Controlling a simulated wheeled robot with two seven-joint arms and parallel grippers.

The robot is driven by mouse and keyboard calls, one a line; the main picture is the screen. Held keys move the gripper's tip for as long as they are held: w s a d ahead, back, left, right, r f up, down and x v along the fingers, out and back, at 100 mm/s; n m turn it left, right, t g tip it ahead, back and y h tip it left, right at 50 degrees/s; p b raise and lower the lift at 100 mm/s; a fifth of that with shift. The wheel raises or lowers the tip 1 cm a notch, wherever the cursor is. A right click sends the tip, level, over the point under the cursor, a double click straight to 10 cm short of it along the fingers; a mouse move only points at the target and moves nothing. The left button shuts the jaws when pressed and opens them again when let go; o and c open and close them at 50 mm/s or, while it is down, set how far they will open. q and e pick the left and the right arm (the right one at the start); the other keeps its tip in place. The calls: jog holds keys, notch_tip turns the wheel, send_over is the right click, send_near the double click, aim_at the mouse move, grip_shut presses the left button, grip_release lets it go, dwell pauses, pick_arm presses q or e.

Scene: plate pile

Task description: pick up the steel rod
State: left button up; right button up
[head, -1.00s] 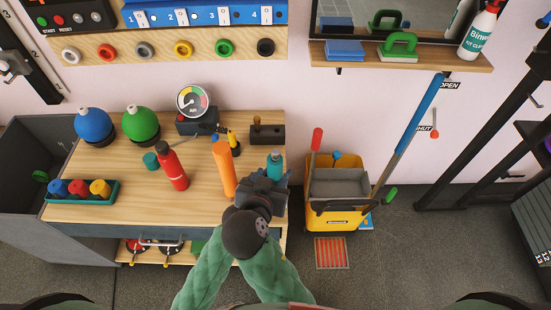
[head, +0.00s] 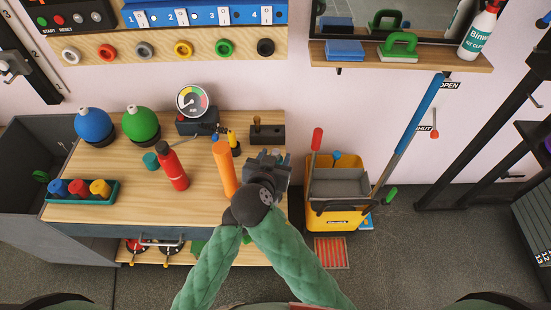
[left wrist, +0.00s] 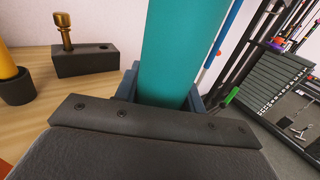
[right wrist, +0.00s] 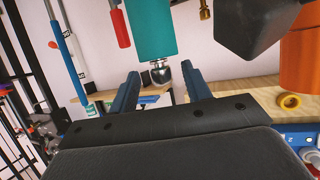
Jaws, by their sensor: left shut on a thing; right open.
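A teal cylinder (left wrist: 180,50) stands in my left gripper (left wrist: 160,97), which is shut on it. In the right wrist view the cylinder (right wrist: 150,28) shows with a shiny steel rounded tip (right wrist: 160,73) at its end, likely the steel rod's end; the rest of the rod is hidden. My right gripper (right wrist: 160,85) is open, its fingers on either side of the tip and apart from it. In the head view my right gripper (head: 268,160) is above the bench's right end, hiding the cylinder and most of my left gripper.
An orange cylinder (head: 223,168) stands close to the left of my grippers. A red bottle (head: 172,166) and dark block with a brass peg (head: 267,133) are also on the bench (head: 115,185). A yellow bucket (head: 332,213) stands right of it.

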jog(key=shift+x, duration=1.85)
jog(key=shift+r, duration=0.1)
grip_shut()
